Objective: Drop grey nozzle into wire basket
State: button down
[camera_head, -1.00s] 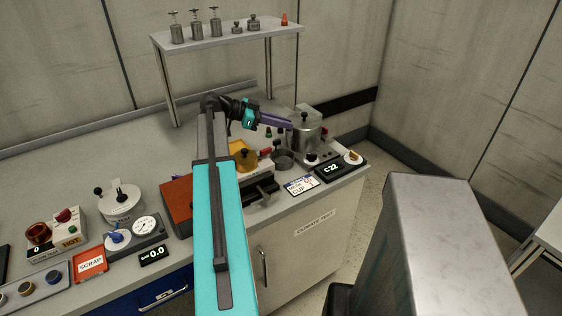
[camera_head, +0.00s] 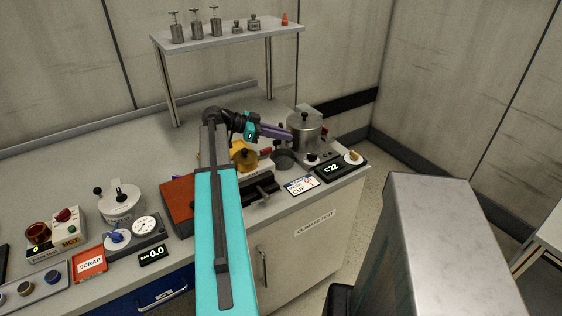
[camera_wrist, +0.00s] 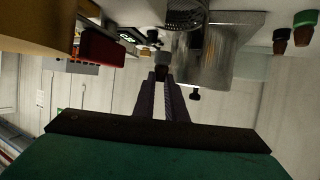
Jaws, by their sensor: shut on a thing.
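My gripper (camera_head: 288,136) is at the back right of the bench, its purple fingers pointing right towards the metal pot. In the wrist view my gripper (camera_wrist: 161,78) is shut on a small dark grey piece, which looks like the grey nozzle (camera_wrist: 161,70). The nozzle is too small or hidden to make out in the head view. The wire basket (camera_head: 283,160) is a dark round cup on the bench, just below the fingertips in the picture. Its mesh wall (camera_wrist: 185,17) shows at the top of the wrist view, apart from the nozzle.
A lidded metal pot (camera_head: 304,136) stands close to the right of the basket. A yellow part with a brass knob (camera_head: 245,160) is to the left. A shelf (camera_head: 228,38) stands behind.

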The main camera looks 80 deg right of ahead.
jog(key=shift+f, duration=0.6)
jog(key=c, duration=1.7)
grip_release()
jog(key=shift+w+r, duration=0.1)
jog(key=shift+w, duration=0.05)
jog(key=shift+b+v, duration=1.5)
jog(key=shift+v, duration=5.3)
